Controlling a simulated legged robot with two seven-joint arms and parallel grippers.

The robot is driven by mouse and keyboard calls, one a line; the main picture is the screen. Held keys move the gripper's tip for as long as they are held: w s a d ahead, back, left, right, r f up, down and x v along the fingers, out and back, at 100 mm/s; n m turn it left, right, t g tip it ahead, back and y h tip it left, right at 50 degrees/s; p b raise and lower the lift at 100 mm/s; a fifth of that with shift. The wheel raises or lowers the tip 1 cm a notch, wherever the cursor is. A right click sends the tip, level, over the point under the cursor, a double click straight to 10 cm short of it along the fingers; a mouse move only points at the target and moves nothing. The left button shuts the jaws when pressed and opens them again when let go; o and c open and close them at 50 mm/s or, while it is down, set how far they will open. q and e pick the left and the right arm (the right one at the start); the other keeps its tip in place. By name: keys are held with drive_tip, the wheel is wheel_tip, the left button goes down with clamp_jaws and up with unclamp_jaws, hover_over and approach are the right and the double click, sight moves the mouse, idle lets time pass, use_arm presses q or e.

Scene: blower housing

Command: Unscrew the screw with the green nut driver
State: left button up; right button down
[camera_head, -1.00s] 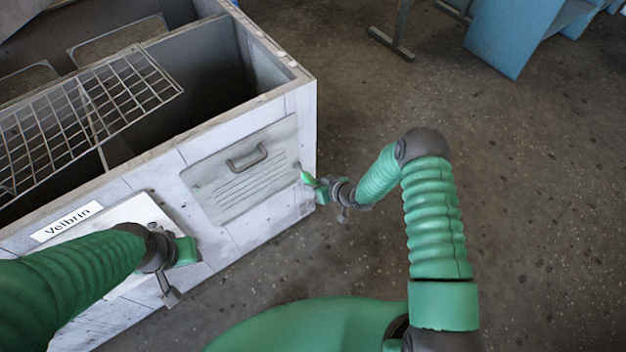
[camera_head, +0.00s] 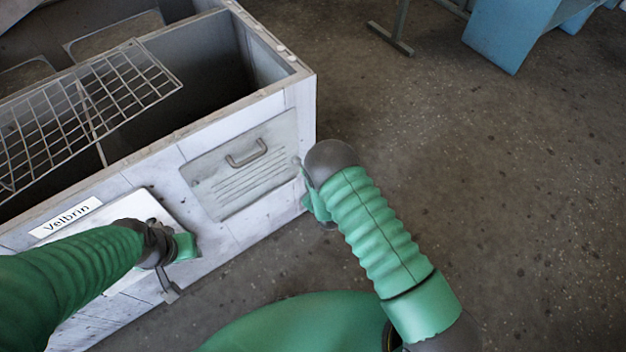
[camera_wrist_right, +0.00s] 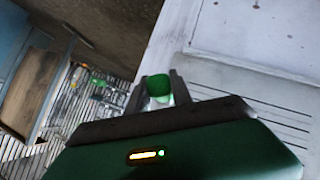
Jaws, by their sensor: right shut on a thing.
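In the right wrist view my right gripper (camera_wrist_right: 158,92) is shut on a green piece, the green nut driver (camera_wrist_right: 158,84), between its two dark fingers. The rest of the driver is hidden. In the head view my right gripper (camera_head: 312,198) is beside the right edge of the slotted panel (camera_head: 235,195), mostly hidden by my own arm. A small grey spot at that panel's right edge could be the screw, but it is too small to tell. My left gripper (camera_head: 176,270) hangs in front of the pale panel on the left; its jaws are unclear.
The white blower housing (camera_head: 262,112) fills the left, open on top, with a wire grid (camera_head: 95,115) over it. The panel has a handle (camera_head: 246,153). A blue piece of furniture (camera_head: 510,35) stands at the top right. The floor between is clear.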

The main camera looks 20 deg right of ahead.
drive_tip(key=shift+s, duration=0.1)
drive_tip(key=s+d+p, duration=0.4)
drive_tip(key=s, duration=0.8)
drive_tip(key=shift+d, duration=0.25)
drive_tip(key=shift+w, duration=0.1)
idle(0.4)
